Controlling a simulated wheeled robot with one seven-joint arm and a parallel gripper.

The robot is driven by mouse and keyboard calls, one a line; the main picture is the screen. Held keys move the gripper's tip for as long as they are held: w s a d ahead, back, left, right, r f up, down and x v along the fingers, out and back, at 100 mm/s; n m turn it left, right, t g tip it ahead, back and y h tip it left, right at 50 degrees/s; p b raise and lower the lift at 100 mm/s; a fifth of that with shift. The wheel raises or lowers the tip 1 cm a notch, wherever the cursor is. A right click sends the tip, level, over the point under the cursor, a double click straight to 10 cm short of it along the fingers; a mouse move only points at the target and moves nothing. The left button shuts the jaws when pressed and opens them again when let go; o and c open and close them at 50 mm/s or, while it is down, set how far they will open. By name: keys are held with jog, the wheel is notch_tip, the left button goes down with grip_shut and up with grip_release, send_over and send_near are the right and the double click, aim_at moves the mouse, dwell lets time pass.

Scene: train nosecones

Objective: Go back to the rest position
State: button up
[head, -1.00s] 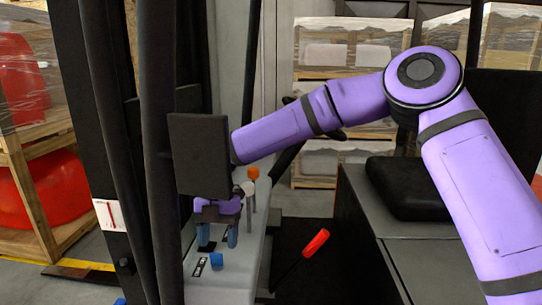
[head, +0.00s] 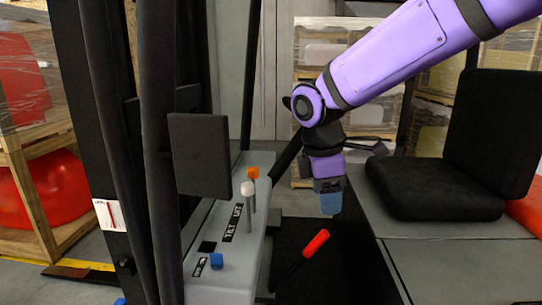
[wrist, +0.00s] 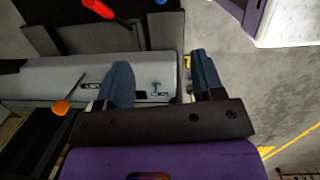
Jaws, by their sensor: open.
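My gripper (head: 331,204) hangs from the purple arm near the middle of the head view, with its blue fingers pointing down. It is to the right of the grey control console (head: 262,210) and apart from it. In the wrist view my gripper (wrist: 160,82) shows two blue fingers spread apart with nothing between them. The console also shows behind the fingers in the wrist view (wrist: 60,75).
The console carries a white-knobbed lever (head: 248,188), an orange-knobbed lever (head: 253,173) and a blue switch (head: 216,261). A red-handled lever (head: 316,243) stands beside it. A black seat (head: 440,190) is at right. A dark pad (head: 200,155) and posts stand at left.

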jog(key=s+d+r+m+t+y, duration=0.1)
jog(key=s+d+r+m+t, duration=0.1)
jog(key=s+d+m, duration=0.7)
jog(key=s+d+r+m+t, duration=0.2)
jog(key=s+d+r+m, duration=0.2)
jog(key=s+d+m, duration=0.5)
jog(key=shift+s+d+t+y, duration=0.15)
jog(key=shift+d+t+y, duration=0.2)
jog(key=shift+d, duration=0.55)
